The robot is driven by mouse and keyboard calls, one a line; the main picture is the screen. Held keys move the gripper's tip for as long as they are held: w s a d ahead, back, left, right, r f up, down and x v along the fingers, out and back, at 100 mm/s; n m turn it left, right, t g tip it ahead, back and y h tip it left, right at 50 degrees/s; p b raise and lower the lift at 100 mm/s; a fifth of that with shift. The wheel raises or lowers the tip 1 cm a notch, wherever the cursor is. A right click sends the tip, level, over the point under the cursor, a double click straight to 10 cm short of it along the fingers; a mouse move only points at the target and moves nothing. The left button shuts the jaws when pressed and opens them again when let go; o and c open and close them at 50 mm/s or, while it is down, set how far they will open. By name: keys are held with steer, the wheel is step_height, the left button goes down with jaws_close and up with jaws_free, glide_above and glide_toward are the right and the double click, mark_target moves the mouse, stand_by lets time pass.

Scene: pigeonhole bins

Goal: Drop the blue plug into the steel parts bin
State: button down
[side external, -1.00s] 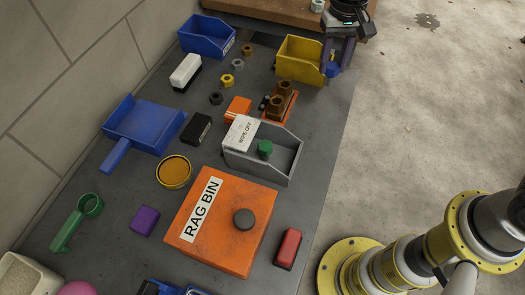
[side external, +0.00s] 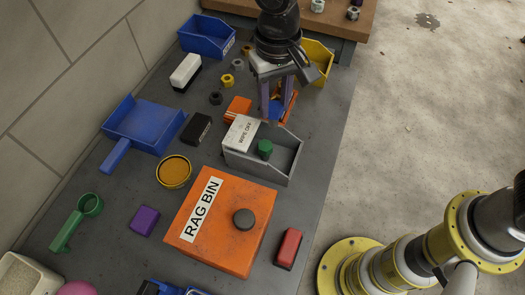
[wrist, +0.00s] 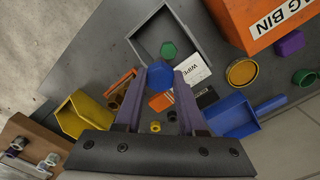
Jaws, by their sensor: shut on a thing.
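My gripper (side external: 275,105) is shut on the blue plug, which shows between the purple fingers in the wrist view (wrist: 160,74). In the side view the fingers and arm partly cover the plug. The steel parts bin (side external: 286,172) is a grey open bin on the bench, also in the wrist view (wrist: 143,34). In the side view my gripper is just behind the bin, above the bench.
The orange rag bin (side external: 208,245) with a dark knob stands in front of the grey bin. A yellow bin (side external: 320,59) and a blue bin (side external: 203,38) stand at the back. A black block (side external: 196,129) and an orange block (side external: 238,109) lie left of my gripper.

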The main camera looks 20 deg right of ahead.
steer(key=shift+f, duration=1.35)
steer(key=shift+c, duration=2.1)
jaws_free()
steer(key=shift+r, duration=0.1)
step_height(320, 180, up, 14)
